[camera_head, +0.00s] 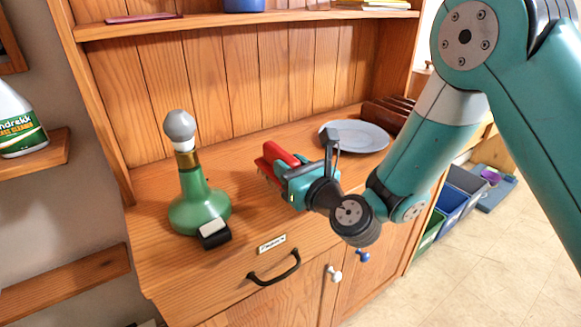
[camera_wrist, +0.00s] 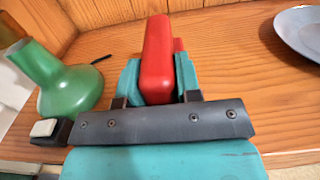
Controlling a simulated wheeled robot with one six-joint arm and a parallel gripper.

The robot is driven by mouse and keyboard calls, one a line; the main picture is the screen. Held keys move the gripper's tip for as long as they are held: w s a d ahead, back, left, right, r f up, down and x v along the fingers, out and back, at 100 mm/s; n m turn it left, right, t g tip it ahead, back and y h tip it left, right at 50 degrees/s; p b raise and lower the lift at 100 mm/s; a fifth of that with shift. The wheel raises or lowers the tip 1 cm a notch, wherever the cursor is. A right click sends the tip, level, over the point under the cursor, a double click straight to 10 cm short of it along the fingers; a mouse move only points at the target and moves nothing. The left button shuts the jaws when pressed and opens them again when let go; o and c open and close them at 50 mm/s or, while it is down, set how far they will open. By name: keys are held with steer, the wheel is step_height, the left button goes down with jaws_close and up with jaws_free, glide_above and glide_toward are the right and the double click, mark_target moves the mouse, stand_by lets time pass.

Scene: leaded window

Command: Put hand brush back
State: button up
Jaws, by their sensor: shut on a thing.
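The hand brush (camera_head: 277,158) is red and sits between the jaws of my gripper (camera_head: 285,174), just above or on the wooden worktop of the hutch; I cannot tell whether it touches. Pale bristles show at its lower left edge. In the wrist view the red brush (camera_wrist: 158,58) stands between the two teal fingers of my gripper (camera_wrist: 158,85), which are shut on it. Its lower part is hidden by the gripper.
A green bottle-like lamp base (camera_head: 198,205) with a grey top stands left, with a small black-and-white block (camera_head: 213,233) in front. A grey plate (camera_head: 356,136) lies right, beside a brown rack (camera_head: 388,112). A shelf (camera_head: 250,22) spans above. The worktop (camera_head: 255,215) between is clear.

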step_height(320, 180, up, 19)
steer(key=p, duration=1.8)
steer(key=shift+f, duration=0.2)
